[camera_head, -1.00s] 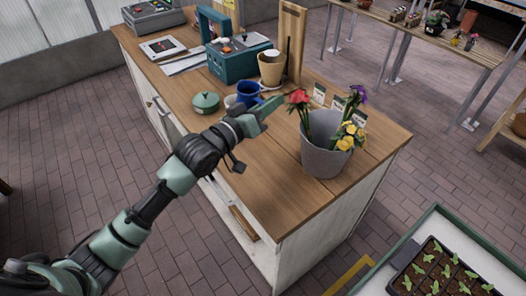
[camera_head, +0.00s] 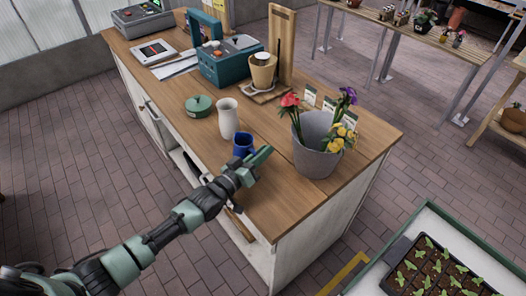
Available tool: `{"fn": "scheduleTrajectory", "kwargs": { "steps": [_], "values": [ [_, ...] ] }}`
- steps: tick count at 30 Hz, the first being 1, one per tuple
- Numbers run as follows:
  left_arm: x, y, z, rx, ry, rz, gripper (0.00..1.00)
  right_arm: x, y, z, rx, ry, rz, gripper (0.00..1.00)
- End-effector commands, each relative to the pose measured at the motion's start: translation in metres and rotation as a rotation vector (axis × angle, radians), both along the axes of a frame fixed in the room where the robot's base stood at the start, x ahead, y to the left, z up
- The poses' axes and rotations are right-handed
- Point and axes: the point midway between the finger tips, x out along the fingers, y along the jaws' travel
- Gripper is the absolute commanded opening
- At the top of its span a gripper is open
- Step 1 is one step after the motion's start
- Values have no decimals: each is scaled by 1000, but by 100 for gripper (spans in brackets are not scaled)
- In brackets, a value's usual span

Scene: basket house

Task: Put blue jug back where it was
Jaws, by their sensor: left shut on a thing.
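The blue jug (camera_head: 243,145) is small and dark blue, at the front part of the wooden counter. My left gripper (camera_head: 256,162) is shut on it and covers its lower part from the near side. The jug looks upright. Whether its base touches the counter top is hidden behind the gripper. My right gripper is not in view.
A white vase (camera_head: 228,119) stands just behind the jug, and a green lidded pot (camera_head: 199,105) is to its left. A grey bucket of flowers (camera_head: 315,152) stands to the right. The wooden counter (camera_head: 290,207) is bare near its front right corner.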

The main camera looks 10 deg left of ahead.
Motion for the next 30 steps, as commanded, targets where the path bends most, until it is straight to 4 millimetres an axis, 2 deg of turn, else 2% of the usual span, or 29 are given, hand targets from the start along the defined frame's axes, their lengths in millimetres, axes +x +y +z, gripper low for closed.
{"fn": "scheduleTrajectory", "kwargs": {
  "steps": [11,12,14,15,25,30],
  "values": [
    [1,0,-3,0,-5,-1,0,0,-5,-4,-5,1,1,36],
    [0,0,-4,0,-2,0,14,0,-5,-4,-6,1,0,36],
    [0,0,-3,0,-2,0,31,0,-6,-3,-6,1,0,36],
    [0,0,-3,0,-2,0,33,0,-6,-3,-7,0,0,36],
    [-1,1,1,1,0,0,33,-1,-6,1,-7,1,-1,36],
    [-28,15,-3,3,1,0,33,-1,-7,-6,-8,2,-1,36]
  ]
}}
